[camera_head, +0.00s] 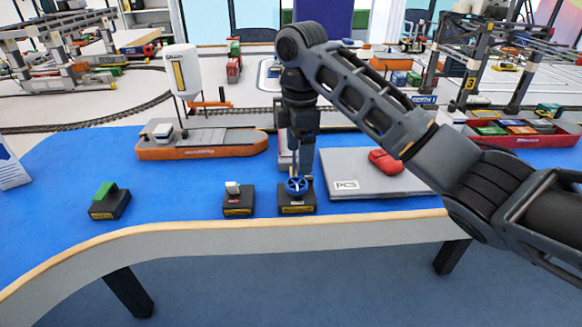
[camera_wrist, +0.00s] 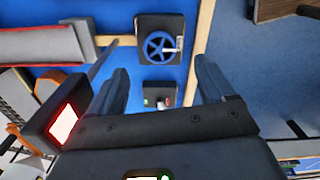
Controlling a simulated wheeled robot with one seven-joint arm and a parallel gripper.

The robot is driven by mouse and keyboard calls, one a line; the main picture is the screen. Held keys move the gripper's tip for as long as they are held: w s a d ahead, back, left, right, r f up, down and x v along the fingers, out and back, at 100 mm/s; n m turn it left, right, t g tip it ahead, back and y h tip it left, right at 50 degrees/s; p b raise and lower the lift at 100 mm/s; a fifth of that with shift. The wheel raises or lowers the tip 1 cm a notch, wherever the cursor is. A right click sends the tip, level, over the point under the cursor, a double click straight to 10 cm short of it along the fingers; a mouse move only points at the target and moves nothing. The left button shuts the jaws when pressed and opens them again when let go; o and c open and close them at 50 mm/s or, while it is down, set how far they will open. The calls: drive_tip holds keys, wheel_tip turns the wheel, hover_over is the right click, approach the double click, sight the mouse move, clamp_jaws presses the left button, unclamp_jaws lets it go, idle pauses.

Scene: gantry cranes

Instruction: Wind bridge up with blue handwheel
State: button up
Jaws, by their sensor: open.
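The blue handwheel (camera_head: 297,186) stands on a small black box (camera_head: 298,208) near the front edge of the blue table. It also shows in the wrist view (camera_wrist: 159,48), with a small pale handle on its rim. My gripper (camera_head: 297,166) points down just above the wheel in the head view. In the wrist view its two fingers (camera_wrist: 163,74) are spread apart, with the wheel seen ahead between and beyond their tips. The fingers appear empty; I cannot tell whether they touch the wheel. I cannot make out with certainty which part is the bridge; my arm hides what stands behind the wheel.
A black box with a white knob (camera_head: 233,188) stands left of the wheel, and one with a green lever (camera_head: 104,191) farther left. A grey case (camera_head: 350,190) with a red object (camera_head: 386,161) lies to the right. An orange ship (camera_head: 235,145) sits behind, left.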

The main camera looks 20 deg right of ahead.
sight(298, 183)
drive_tip(key=shift+f+b, duration=0.75)
drive_tip(key=shift+f, duration=3.1)
drive_tip(key=c, duration=1.1)
drive_tip(key=shift+o, duration=0.2)
drive_tip(key=shift+r+p, duration=0.1)
drive_tip(key=shift+p, duration=0.4)
